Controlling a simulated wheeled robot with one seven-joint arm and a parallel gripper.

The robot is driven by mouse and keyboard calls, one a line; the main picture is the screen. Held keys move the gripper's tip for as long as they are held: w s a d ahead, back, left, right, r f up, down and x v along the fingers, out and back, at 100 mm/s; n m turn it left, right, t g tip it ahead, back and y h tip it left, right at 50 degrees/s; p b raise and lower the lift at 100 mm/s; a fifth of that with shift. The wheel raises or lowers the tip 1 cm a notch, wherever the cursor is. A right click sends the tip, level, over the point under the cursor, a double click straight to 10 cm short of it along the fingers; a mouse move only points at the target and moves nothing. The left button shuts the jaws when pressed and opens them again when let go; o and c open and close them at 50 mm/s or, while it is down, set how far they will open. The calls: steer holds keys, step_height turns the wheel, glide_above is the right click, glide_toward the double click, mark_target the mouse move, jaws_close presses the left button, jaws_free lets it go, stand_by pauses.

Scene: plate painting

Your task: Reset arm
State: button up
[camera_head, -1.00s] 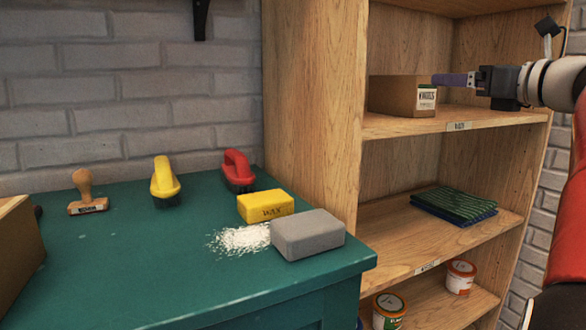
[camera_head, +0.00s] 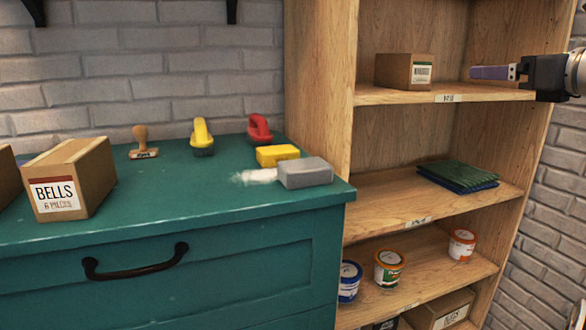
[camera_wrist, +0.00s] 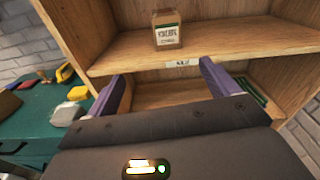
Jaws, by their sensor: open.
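My gripper (camera_head: 492,72) is at the right of the head view, in front of the shelf unit's upper shelf. Its purple fingers are spread apart with nothing between them in the wrist view (camera_wrist: 160,88). A small cardboard box (camera_head: 403,71) with a white label stands on the upper shelf, left of the fingers and apart from them. It also shows in the wrist view (camera_wrist: 166,30), standing upright beyond the fingers.
The wooden shelf unit (camera_head: 318,100) stands right of a green cabinet (camera_head: 200,225). The cabinet top holds a grey block (camera_head: 306,173), yellow block (camera_head: 277,155), brushes, stamp and BELLS box (camera_head: 72,180). Folded cloths (camera_head: 457,176) lie on the middle shelf; tubs (camera_head: 388,268) stand lower.

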steer(key=s+a+f+n+g+h, duration=0.1)
steer(key=s+a+f+n+g, duration=0.2)
steer(key=a+f+n, duration=0.45)
steer(key=s+a+f+n+g, duration=0.3)
steer(key=a+f+n, duration=0.2)
steer(key=a+f, duration=0.45)
steer(key=s+a+f+n+g+h, duration=0.1)
steer(key=s+f+n+g+h, duration=0.1)
steer(key=s+f+n, duration=0.6)
steer(key=s+a+f+n+g+h+p, duration=0.1)
steer(key=s+a+f+n+g+h, duration=0.1)
steer(key=s+f+n, duration=0.7)
step_height(320, 180, down, 6)
steer(key=shift+a+f+n+g+h, duration=0.1)
steer(key=shift+a+n+g+h, duration=0.1)
steer(key=shift+n+g+h, duration=0.25)
